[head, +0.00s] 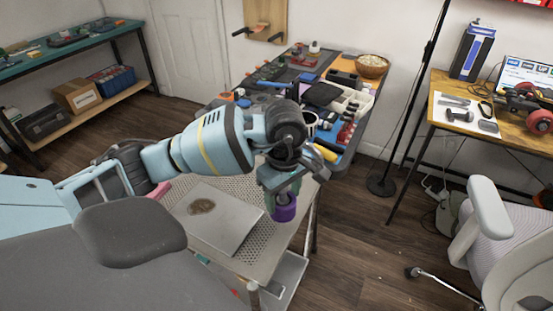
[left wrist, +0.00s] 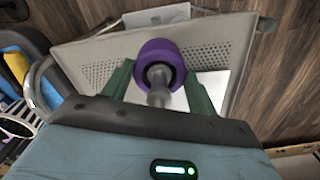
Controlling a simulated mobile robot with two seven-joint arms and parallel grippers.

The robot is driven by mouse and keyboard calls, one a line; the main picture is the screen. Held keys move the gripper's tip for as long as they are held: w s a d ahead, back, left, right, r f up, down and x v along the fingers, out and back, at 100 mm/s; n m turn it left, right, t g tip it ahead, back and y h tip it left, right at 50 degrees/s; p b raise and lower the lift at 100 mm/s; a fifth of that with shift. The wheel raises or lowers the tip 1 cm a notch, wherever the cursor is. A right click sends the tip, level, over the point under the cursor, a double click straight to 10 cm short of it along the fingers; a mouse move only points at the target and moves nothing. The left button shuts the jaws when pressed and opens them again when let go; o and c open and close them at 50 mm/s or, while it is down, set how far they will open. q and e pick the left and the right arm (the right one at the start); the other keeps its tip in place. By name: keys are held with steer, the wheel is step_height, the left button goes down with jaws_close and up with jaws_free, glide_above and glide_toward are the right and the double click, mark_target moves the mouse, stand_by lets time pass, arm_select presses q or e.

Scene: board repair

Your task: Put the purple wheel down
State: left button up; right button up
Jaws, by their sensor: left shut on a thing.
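The purple wheel (head: 284,209) hangs below my left gripper (head: 282,190) in the head view, near the right edge of the perforated metal cart top (head: 258,252). In the left wrist view the purple wheel (left wrist: 163,47) sits between the two green fingers, with a grey axle stub towards the camera. My left gripper (left wrist: 160,88) is shut on it. The perforated top (left wrist: 100,70) lies beyond the wheel in that view. I cannot tell how high the wheel is above it. My right gripper is not in view.
A flat grey box (head: 212,222) with a brown round patch lies on the cart top. Behind my arm, a cluttered workbench (head: 333,160) holds tools and a wooden bowl (head: 372,65). A white chair (head: 505,240) and a wooden desk (head: 455,90) stand right.

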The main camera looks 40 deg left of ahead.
arm_select(q)
steer(key=shift+w+a+f, duration=0.7)
steer(key=shift+w+a, duration=0.25)
steer(key=shift+w, duration=0.55)
steer(key=shift+w+a+f, duration=0.75)
steer(key=shift+w+a, duration=0.15)
steer(key=shift+w, duration=0.65)
steer(key=shift+w+a+f, duration=0.7)
steer(key=shift+w+a, duration=0.25)
steer(key=shift+w, duration=0.55)
steer(key=shift+f, duration=0.2)
steer(key=o, duration=1.2)
steer(key=shift+c, duration=0.2)
step_height(320, 180, up, 12)
steer(key=shift+r, duration=0.15)
